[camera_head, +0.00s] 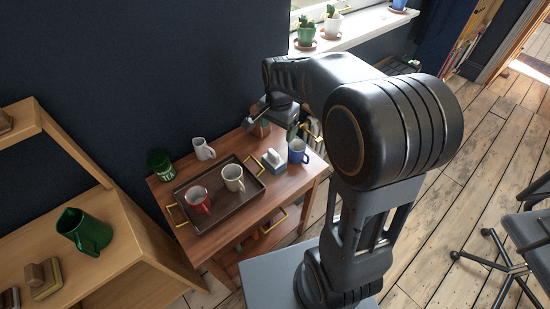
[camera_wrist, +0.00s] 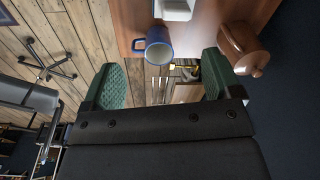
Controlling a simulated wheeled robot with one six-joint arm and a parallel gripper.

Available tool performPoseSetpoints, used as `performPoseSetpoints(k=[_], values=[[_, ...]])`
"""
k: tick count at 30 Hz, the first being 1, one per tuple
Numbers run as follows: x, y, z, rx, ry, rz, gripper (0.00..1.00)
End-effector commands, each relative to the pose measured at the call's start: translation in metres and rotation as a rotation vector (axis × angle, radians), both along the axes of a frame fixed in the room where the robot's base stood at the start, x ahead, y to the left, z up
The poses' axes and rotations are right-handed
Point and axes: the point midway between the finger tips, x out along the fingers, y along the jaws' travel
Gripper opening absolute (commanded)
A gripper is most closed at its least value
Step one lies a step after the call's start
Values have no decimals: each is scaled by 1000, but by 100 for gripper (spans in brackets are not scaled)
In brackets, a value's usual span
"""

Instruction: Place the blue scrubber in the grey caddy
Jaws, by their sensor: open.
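I cannot make out a blue scrubber or a grey caddy for certain in either view. A small pale block with a blue-grey base (camera_head: 273,160) stands on the wooden trolley (camera_head: 215,240), right of the tray; what it is I cannot tell. Part of a white object (camera_wrist: 174,9) shows at the top of the wrist view. My gripper (camera_wrist: 163,78) is open, its green pads wide apart with nothing held between them. In the head view it is over the trolley's back right part, partly hidden by my arm.
A dark tray (camera_head: 215,213) holds a red mug (camera_head: 198,199) and a cream mug (camera_head: 233,178). A blue mug (camera_wrist: 155,45) and a brown lidded pot (camera_wrist: 243,48) stand near my gripper. A green tin (camera_head: 160,164) and a white jug (camera_head: 203,149) stand behind the tray.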

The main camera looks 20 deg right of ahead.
Motion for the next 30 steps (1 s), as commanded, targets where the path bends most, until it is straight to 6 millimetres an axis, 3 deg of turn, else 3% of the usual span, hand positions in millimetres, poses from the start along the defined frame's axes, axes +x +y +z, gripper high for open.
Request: performPoseSetpoints(k=[3, 8, 19, 30], values=[[20, -2, -5, 4, 31, -129, 84], [33, -3, -18, 5, 51, -225, 84], [35, -3, -80, 5, 55, -246, 84], [36, -1, -106, 5, 54, -243, 84]])
